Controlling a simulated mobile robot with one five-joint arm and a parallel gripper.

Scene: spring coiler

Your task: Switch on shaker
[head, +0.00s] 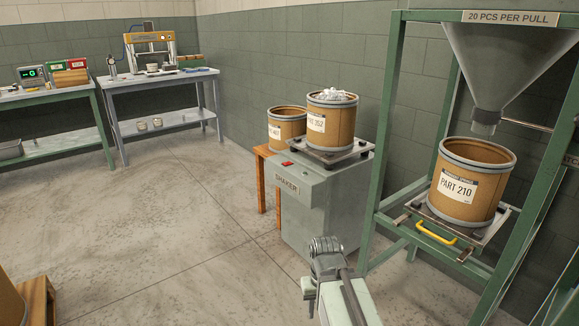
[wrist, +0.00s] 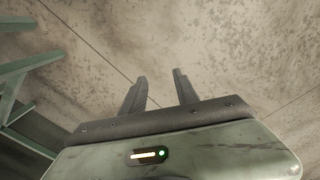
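The shaker (head: 325,205) is a grey cabinet labelled SHAKER, right of centre in the head view. A small red switch (head: 287,163) sits on its top front edge, with another small dark detail beside it. A drum marked PART 252 (head: 331,122) stands on the shaker's top plate, filled with pale pieces. My arm reaches up from the bottom of the head view, in front of the shaker and apart from the switch. In the wrist view my gripper (wrist: 160,85) has its two fingers apart with nothing between them, over bare floor.
Another drum (head: 287,127) stands on an orange stand (head: 262,180) behind the shaker. A green frame (head: 378,130) at right holds a hopper (head: 500,65) above a drum marked PART 210 (head: 468,185). Workbenches (head: 160,82) line the back left. The floor (head: 170,220) at left centre is clear.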

